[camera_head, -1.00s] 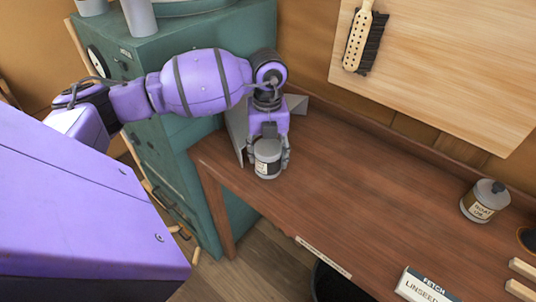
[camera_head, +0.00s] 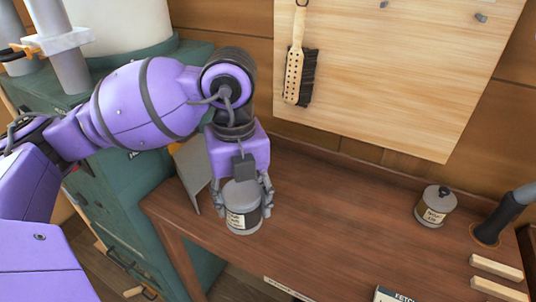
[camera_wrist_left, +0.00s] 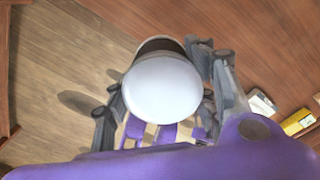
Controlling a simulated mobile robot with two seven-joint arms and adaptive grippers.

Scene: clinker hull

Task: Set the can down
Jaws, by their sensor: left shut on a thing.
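The can (camera_head: 242,208), a grey tin with a dark band and pale label, is upright in my left gripper (camera_head: 241,198). The gripper's fingers are shut around its sides. In the head view it appears over the left end of the brown workbench (camera_head: 330,235). The left wrist view shows the can's pale round lid (camera_wrist_left: 161,88) between the fingers, with the bench edge and floor behind it. I cannot tell whether its base touches the bench. My right gripper is not in view.
A grey upright plate (camera_head: 193,175) stands just left of the can. A labelled grey pot (camera_head: 435,207), a dark-handled tool (camera_head: 498,218) and wooden blocks (camera_head: 497,268) are at the right. A brush (camera_head: 298,75) hangs on the back board. The bench's middle is clear.

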